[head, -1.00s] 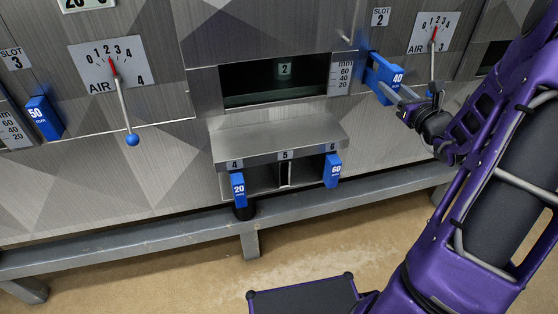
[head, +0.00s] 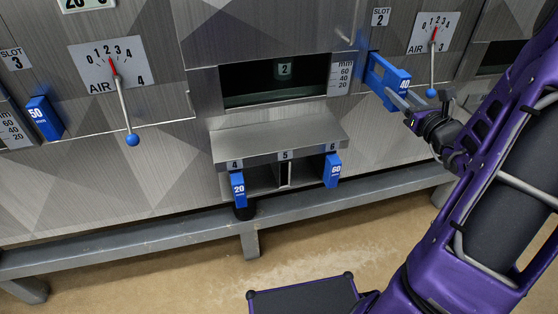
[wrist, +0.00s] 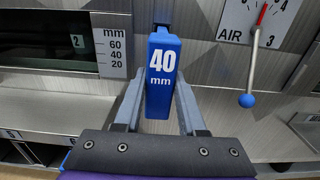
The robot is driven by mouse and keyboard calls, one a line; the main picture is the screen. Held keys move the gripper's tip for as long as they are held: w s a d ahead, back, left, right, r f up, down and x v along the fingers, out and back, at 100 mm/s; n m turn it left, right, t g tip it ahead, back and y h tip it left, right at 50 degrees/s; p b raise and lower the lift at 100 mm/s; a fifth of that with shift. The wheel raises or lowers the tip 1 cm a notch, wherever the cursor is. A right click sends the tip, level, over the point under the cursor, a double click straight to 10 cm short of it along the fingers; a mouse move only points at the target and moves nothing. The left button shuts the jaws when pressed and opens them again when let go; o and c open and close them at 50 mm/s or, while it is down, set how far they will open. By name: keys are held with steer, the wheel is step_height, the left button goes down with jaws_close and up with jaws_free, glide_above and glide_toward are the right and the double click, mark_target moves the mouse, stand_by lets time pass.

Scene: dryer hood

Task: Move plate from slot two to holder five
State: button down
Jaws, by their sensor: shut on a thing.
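The blue plate marked 40 mm (head: 388,76) sticks out of slot two, under the SLOT 2 label (head: 380,17) on the metal hood front. In the wrist view the same plate (wrist: 163,60) stands upright between the fingers. My gripper (head: 402,99) is shut on its outer end; in the wrist view the gripper (wrist: 160,108) has one finger on each side. The plate's inner end is hidden by the hood front. Holder five (head: 285,156) is the middle place of the low rack, with no blue plate in it.
Holder four has a blue 20 mm plate (head: 238,190) and holder six a blue 60 mm plate (head: 332,170). A 50 mm plate (head: 44,117) sits in slot three. Air levers with blue knobs (head: 132,140) (head: 431,93) hang nearby. A grey rail (head: 160,237) runs below.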

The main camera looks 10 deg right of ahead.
steer(key=shift+s+d, duration=0.1)
steer(key=shift+s, duration=0.85)
stand_by(0.5)
steer(key=shift+s+d, duration=0.1)
steer(key=shift+s, duration=1.75)
steer(key=s, duration=0.9)
steer(key=shift+s+d, duration=0.4)
